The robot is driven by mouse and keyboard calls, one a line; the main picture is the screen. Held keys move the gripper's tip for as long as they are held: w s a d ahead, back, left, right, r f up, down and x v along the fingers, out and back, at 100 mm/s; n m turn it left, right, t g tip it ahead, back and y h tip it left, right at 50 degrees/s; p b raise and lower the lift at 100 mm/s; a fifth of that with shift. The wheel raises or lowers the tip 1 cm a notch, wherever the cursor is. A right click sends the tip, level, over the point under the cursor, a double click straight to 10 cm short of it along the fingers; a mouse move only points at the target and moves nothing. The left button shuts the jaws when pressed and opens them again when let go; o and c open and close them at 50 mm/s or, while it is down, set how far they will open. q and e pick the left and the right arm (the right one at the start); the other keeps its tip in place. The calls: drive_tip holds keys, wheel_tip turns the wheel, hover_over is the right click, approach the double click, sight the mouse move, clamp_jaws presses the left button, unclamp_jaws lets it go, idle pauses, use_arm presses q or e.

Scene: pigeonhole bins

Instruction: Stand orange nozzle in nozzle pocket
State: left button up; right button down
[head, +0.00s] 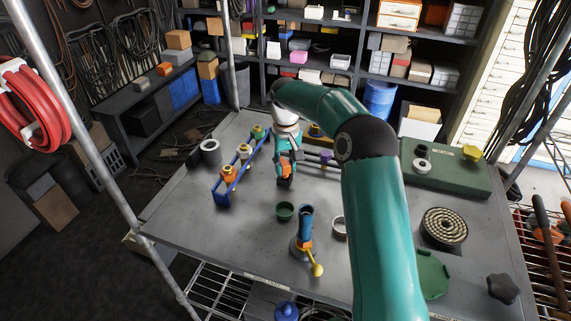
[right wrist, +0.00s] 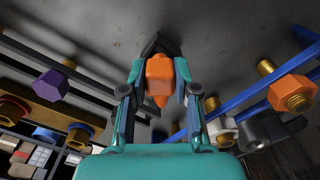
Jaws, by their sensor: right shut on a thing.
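The orange nozzle (head: 286,170) is held in my right gripper (head: 285,180) over the middle of the grey table. In the right wrist view the orange nozzle (right wrist: 158,75) sits between the two fingers of my right gripper (right wrist: 158,55), which are shut on it. Its narrow end points toward the palm in that picture. The gap between it and the table is hard to judge. I cannot tell which thing is the nozzle pocket. My left gripper is not in view.
A blue rack (head: 224,188) with several fittings stands left of the gripper; a purple fitting (head: 326,155) is to its right. A green case (head: 445,168) lies right.

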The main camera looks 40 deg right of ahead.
drive_tip(key=shift+f+b, duration=0.35)
drive_tip(key=shift+f, duration=0.35)
drive_tip(key=c, duration=0.8)
unclamp_jaws()
wheel_tip(320, 180, up, 6)
drive_tip(key=p, duration=0.5)
